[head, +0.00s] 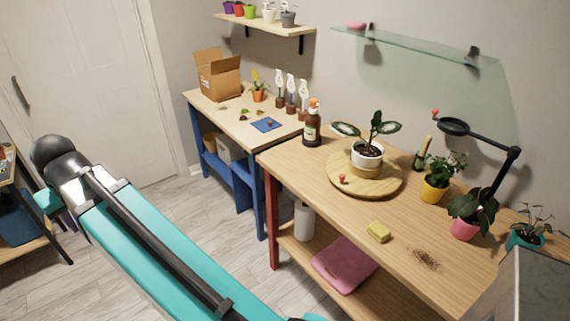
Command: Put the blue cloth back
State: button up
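A small flat blue square, which looks like the blue cloth (266,125), lies on the wooden top of the blue-legged table (222,112), near its front right edge. A small dark reddish bit seems to lie on it. A folded pink cloth (345,264) lies on the lower shelf of the wooden bench at right. My arm's teal link crosses the lower left of the head view, away from both tables. My gripper's fingers do not show.
The bench (305,165) holds a round wooden board (340,184) with a potted plant (367,155), a brown spray bottle (312,125), a yellow sponge (378,232) and spilled soil (427,260). A cardboard box (218,78) stands on the blue-legged table. Floor between tables and door is clear.

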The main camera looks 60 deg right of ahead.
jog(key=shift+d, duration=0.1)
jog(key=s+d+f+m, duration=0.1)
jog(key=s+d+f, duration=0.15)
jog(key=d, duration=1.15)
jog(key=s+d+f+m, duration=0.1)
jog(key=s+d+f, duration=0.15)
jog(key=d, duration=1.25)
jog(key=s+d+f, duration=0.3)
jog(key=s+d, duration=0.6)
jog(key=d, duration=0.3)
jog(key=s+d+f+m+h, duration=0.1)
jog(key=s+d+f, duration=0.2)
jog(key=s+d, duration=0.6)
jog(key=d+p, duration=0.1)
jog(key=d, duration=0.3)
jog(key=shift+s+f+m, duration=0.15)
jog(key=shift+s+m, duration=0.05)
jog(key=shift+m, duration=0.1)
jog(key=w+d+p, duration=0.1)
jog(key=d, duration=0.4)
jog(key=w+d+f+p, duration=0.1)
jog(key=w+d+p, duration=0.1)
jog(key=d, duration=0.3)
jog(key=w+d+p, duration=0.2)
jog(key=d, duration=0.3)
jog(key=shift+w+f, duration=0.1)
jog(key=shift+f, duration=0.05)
